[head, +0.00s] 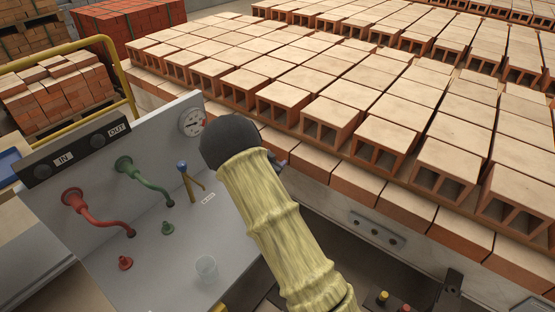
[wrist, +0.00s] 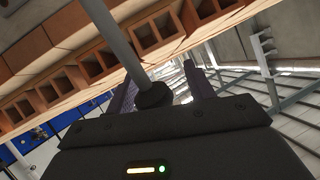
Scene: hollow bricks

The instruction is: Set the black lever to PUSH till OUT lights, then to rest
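My gripper (head: 282,161) is mostly hidden behind my dark wrist and yellow-sleeved arm in the head view. In the wrist view my gripper (wrist: 164,80) has its two fingers apart. A black knob (wrist: 152,96) on a grey rod, which looks like the black lever, lies between them. A gap shows between the knob and the right finger; contact with the left finger is unclear. The lever is hidden in the head view. The OUT lamp (head: 97,141) and IN lamp (head: 42,172) look dark. No PUSH mark is readable.
A grey panel (head: 150,255) carries a red lever (head: 95,218), a green lever (head: 143,181), a blue-topped lever (head: 186,180) and a gauge (head: 191,122). A clear cup (head: 206,267) stands on it. Rows of hollow bricks (head: 330,117) fill the right side.

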